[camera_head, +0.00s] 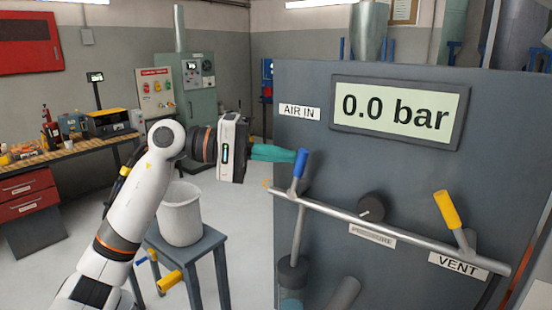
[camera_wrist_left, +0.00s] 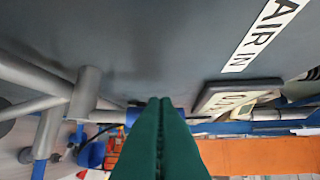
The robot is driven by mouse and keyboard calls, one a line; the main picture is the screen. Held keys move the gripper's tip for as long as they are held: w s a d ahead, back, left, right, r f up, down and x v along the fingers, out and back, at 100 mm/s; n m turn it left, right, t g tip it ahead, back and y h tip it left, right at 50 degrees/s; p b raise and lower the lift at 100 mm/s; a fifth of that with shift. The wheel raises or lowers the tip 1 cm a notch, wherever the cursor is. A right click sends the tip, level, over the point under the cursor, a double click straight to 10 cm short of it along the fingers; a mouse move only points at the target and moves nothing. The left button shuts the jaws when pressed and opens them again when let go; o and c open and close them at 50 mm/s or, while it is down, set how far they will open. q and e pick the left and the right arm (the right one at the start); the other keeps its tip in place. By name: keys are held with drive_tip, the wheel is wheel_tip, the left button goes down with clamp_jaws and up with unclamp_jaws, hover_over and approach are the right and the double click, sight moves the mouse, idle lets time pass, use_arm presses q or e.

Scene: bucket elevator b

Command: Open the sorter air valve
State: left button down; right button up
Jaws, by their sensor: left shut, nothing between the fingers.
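The blue valve lever (camera_head: 299,168) stands nearly upright on the left part of the grey pipe, below the AIR IN label (camera_head: 299,112), crossing the line of the pipe. The display (camera_head: 396,112) reads 0.0 bar. My left gripper (camera_head: 294,156) has its teal fingers shut and empty, with the tips at the upper left of the blue lever; I cannot tell whether they touch. In the left wrist view the closed fingertips (camera_wrist_left: 158,102) hide part of what lies behind them. My right gripper is not in view.
On the grey panel (camera_head: 300,85), a dark pressure knob (camera_head: 372,207) and a yellow lever (camera_head: 449,211) over the VENT label (camera_head: 458,265) sit to the right. The grey pipe (camera_head: 400,232) juts out in front. A white bucket (camera_head: 180,215) stands on a small table (camera_head: 196,248) at the lower left.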

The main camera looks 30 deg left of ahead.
use_arm(q)
drive_tip(key=shift+s+d+r+m+y, duration=0.1)
drive_tip(key=shift+d+r+m+y, duration=0.25)
drive_tip(key=shift+d+y, duration=0.3)
drive_tip(key=shift+d+f+m+g+y+b, duration=0.15)
drive_tip(key=shift+d+m+g+y+b, duration=0.15)
drive_tip(key=shift+y, duration=0.25)
drive_tip(key=shift+s+d+b, duration=0.1)
drive_tip(key=shift+d+b, duration=0.25)
drive_tip(key=shift+d, duration=0.15)
